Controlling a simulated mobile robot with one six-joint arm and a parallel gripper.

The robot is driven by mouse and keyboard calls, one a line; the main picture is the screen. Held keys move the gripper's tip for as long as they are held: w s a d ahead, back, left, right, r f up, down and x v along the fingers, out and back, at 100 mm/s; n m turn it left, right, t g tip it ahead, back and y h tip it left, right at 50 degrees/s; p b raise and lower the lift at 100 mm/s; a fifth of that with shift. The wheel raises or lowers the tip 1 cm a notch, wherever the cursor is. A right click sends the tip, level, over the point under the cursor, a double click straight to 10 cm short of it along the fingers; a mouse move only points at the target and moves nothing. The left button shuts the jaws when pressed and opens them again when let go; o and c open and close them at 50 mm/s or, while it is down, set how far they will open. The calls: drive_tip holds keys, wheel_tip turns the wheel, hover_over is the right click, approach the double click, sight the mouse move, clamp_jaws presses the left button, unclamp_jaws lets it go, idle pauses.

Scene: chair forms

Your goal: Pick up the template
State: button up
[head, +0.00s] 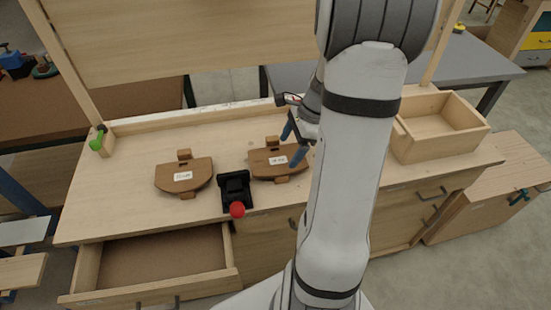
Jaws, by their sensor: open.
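Two brown wooden templates lie on the workbench (130,150), each with a white label too small to read. The left template (170,168) is fully in view. The right template (265,167) lies just right of a black clamp. My gripper (293,144), with blue fingertips, is open at the right edge of the right template. One finger appears over its right end and the other just behind it. I cannot tell whether they touch it. My arm covers the bench to the right of the gripper.
The black clamp with a red knob (237,209) stands at the front edge between the templates. A drawer (160,262) is pulled open at the front left. An open wooden box (436,130) sits at the right. A green knob (96,142) is at the left post. The bench's left part is clear.

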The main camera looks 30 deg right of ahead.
sight(279, 162)
drive_tip(key=x, duration=0.4)
drive_tip(key=shift+a, duration=0.35)
drive_tip(key=shift+c, duration=0.2)
drive_tip(key=c, duration=0.7)
wheel_tip(279, 162, up, 10)
